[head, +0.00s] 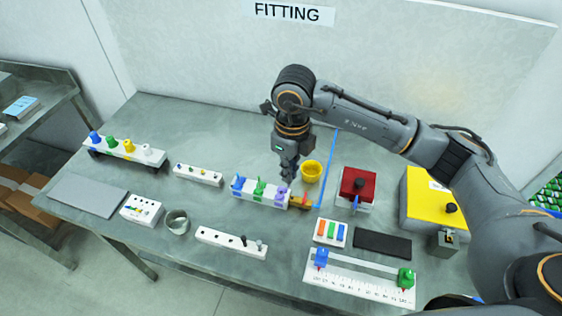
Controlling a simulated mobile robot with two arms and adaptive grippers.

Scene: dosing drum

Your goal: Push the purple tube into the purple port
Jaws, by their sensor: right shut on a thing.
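A white block (249,191) stands near the middle of the table with blue, green and purple fittings along its top. The purple fitting (281,196) at its right end is where the purple port and purple tube show; at this size I cannot separate them or tell how deep the tube sits. My right gripper (288,181) points down right over this purple end, its fingers shut on the purple tube. The fingers partly hide the tube. My left gripper is not in view.
A yellow cup (312,171) stands close behind and right of my right gripper. A red-topped box (357,185) stands further right.

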